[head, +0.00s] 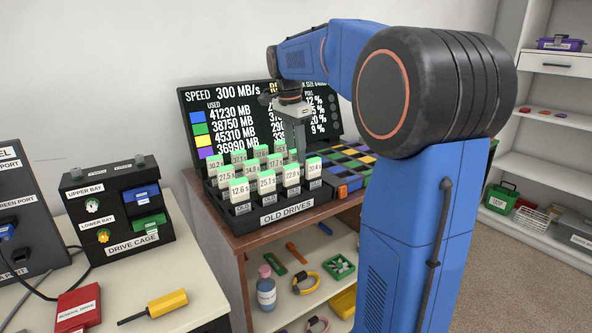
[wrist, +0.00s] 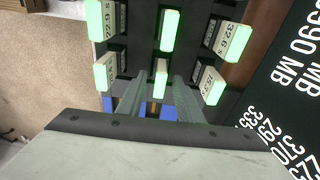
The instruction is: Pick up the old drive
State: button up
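The old drives are pale upright cartridges with green tops and printed times, standing in rows in a black rack (head: 243,217) labelled OLD DRIVES. One front drive (head: 267,182) reads 25.1 s and another (head: 291,177) reads 22.9 s. My gripper (head: 301,155) points down into the right back part of the rack. In the wrist view, its two grey fingers (wrist: 160,92) stand apart, with one green-topped drive (wrist: 161,78) in line with the gap between them. I cannot see whether either finger touches it. Which drive the task means is not marked.
A screen (head: 240,120) with speed and usage figures stands behind the rack. Neighbouring drives (wrist: 213,85) stand close on both sides of my fingers. A coloured grid tray (head: 345,163) lies right of the rack. A drive cage (head: 118,208) stands on the left table.

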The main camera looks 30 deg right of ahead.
jog(key=shift+f, duration=0.25)
grip_shut()
jog(key=shift+r, duration=0.15)
